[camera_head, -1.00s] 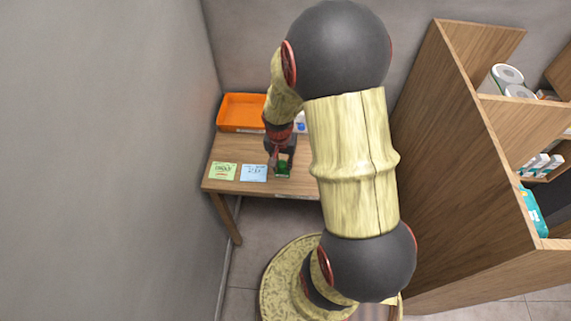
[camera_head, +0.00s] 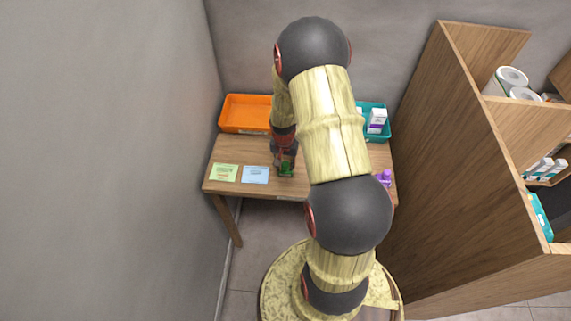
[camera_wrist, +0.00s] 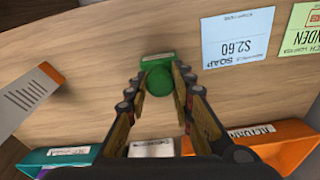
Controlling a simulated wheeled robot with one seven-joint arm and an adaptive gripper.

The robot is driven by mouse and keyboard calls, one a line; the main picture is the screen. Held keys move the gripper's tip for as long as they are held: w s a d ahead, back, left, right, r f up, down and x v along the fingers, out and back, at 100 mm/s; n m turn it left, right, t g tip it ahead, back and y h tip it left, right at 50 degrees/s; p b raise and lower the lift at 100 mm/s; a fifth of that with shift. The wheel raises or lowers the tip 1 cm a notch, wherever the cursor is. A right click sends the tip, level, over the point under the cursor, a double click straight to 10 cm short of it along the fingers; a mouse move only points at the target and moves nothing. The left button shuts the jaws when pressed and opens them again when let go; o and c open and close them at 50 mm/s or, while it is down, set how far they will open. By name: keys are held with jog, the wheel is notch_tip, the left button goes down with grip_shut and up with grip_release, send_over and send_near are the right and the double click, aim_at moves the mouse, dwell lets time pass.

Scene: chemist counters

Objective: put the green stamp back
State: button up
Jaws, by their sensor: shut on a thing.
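The green stamp (camera_wrist: 160,83) is between the two fingertips of my gripper (camera_wrist: 160,100) in the wrist view, its round handle toward me and its green base beyond. My gripper is shut on it. In the head view the green stamp (camera_head: 286,169) is low over the front part of the wooden table (camera_head: 225,150), right of the blue card (camera_head: 255,175). I cannot tell whether its base touches the tabletop. My gripper (camera_head: 285,160) is partly hidden by its own wrist there. A small purple object (camera_head: 385,178), perhaps another stamp, is at the table's right side.
A green card (camera_head: 223,173) lies left of the blue one. An orange tray (camera_head: 245,113) stands back left, a teal bin (camera_head: 386,132) with boxes back right. A tall wooden shelf (camera_head: 450,140) rises at right, a grey wall at left. My arm hides the table's middle right.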

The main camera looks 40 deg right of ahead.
jog(key=shift+r, duration=0.1)
jog(key=o, duration=0.9)
